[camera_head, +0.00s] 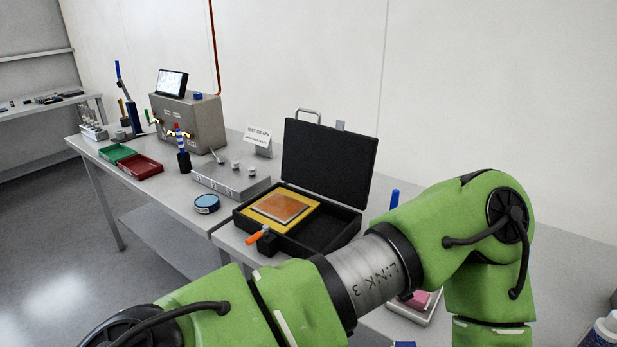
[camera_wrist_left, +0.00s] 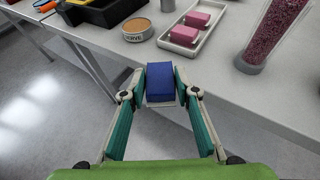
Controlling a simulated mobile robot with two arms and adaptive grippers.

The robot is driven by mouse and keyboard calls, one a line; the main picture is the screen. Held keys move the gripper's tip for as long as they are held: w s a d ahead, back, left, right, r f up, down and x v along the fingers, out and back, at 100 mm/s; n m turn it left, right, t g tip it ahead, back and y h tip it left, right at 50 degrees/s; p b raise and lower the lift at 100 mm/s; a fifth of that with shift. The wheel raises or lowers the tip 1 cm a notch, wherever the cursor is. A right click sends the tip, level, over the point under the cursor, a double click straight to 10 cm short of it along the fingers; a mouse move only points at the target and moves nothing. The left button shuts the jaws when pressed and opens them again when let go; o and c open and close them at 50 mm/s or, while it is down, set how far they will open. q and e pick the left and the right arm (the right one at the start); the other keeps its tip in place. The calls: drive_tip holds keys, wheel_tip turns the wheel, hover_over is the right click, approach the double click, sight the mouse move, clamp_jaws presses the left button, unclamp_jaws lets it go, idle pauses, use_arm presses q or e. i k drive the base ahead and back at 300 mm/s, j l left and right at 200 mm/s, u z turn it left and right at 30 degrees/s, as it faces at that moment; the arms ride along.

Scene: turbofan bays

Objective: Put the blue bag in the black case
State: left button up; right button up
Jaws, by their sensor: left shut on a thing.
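The blue bag (camera_wrist_left: 160,82) is a small dark-blue block between the fingertips of my left gripper (camera_wrist_left: 160,88) in the left wrist view. The gripper is shut on it, near the table's front edge. The black case (camera_head: 338,232) stands open on the table in the head view, lid (camera_head: 328,160) upright at the back. A copper-coloured square plate (camera_head: 280,207) in a yellow frame lies in its left part; the right part looks dark and bare. The case's corner also shows at the top of the left wrist view (camera_wrist_left: 112,14). In the head view my arm hides the left gripper.
An orange-handled tool (camera_head: 257,237) is at the case's front edge. A round tin (camera_wrist_left: 137,30), a white tray (camera_wrist_left: 170,38) with pink blocks and a jar of pink granules (camera_wrist_left: 268,38) stand on the table. A blue round tin (camera_head: 206,204) lies left of the case.

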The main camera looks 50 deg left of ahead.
sight(321, 237)
drive_tip(key=k+j, duration=0.1)
drive_tip(key=j, duration=0.35)
drive_tip(key=k+j, duration=0.15)
drive_tip(key=j, duration=0.25)
drive_tip(key=k+j, duration=0.1)
drive_tip(key=j, duration=0.35)
drive_tip(key=k+j, duration=0.15)
drive_tip(key=j, duration=0.3)
drive_tip(key=k+j, duration=0.1)
drive_tip(key=j, duration=0.3)
